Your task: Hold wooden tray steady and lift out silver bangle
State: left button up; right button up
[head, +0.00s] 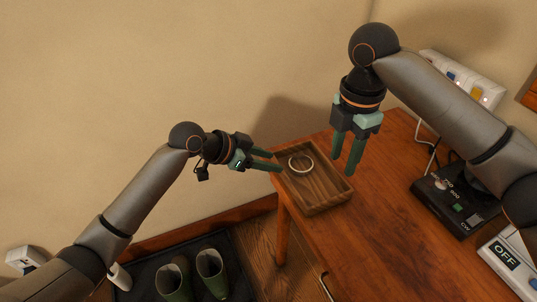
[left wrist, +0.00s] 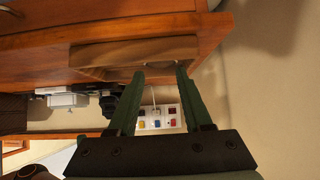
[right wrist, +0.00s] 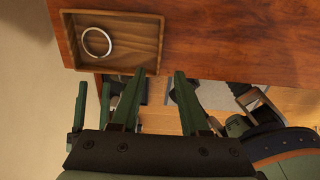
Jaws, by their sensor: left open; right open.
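The wooden tray (head: 322,200) sits near the left end of the wooden table. The silver bangle (head: 301,170) lies inside it, toward its far left part. My left gripper (head: 281,161) is open and points at the tray's left side; its fingertips are close to the wall, and I cannot tell if they touch. In the left wrist view the tray's side (left wrist: 130,52) is ahead of the fingers. My right gripper (head: 344,170) is open, pointing down beside the tray's right side. The right wrist view shows the tray (right wrist: 120,69) and the bangle (right wrist: 96,43) whole, beyond the fingers.
A power strip (head: 462,78) is at the back. Green boots (head: 211,272) stand on a floor mat at lower left. The table (head: 375,225) is clear in front of the tray.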

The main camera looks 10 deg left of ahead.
aim_at(332, 199)
notch_tip(332, 199, down, 12)
jog(key=shift+f, duration=0.25)
dwell(0.4)
grip_shut()
dwell(0.3)
dwell(1.6)
